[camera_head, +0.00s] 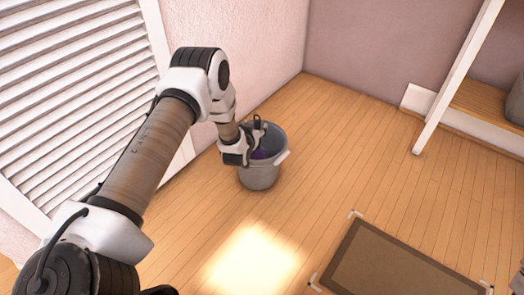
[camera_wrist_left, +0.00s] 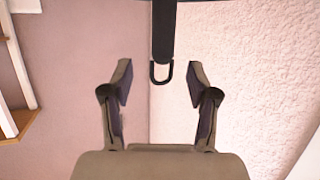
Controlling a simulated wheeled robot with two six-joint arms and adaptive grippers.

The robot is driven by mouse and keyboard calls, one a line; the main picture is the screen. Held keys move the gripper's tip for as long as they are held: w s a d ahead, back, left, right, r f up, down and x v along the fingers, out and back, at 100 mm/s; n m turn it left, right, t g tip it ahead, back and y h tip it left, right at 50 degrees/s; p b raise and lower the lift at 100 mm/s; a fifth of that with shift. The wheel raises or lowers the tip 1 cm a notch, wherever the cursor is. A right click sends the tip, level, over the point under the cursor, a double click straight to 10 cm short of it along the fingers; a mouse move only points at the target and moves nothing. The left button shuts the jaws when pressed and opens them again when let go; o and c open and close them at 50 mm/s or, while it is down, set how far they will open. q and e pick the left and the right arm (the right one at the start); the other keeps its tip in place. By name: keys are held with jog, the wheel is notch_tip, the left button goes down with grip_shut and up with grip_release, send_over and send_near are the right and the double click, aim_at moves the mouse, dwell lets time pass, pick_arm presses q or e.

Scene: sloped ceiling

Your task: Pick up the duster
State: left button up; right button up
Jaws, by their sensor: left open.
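The duster stands in a grey bucket (camera_head: 259,178) on the floor near the wall corner. Its purple head (camera_head: 262,154) shows just inside the bucket's rim, partly hidden by my left gripper (camera_head: 248,149). In the left wrist view the duster's black handle (camera_wrist_left: 163,30) ends in a small loop. My left gripper also shows there (camera_wrist_left: 160,78), with its two fingers spread. The handle's loop end lies in line with the gap between the fingertips, and no finger touches it. My right gripper is out of view.
A white louvred panel (camera_head: 70,90) and a pale wall stand left of the bucket. A framed brown mat (camera_head: 385,265) lies on the floor at the lower right. A white post (camera_head: 455,85) and a shelf (camera_head: 490,105) stand at the right. The wooden floor between is clear.

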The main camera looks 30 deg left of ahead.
aim_at(256, 126)
pick_arm(q)
jog(key=b+x, duration=0.1)
jog(key=x, duration=0.1)
jog(key=f+b+x, duration=0.1)
jog(key=b+x, duration=0.1)
jog(key=shift+a+f, duration=0.1)
jog(key=shift+a, duration=0.05)
jog(key=shift+w+a, duration=0.15)
jog(key=shift+w, duration=0.2)
jog(key=shift+r, duration=0.2)
grip_shut()
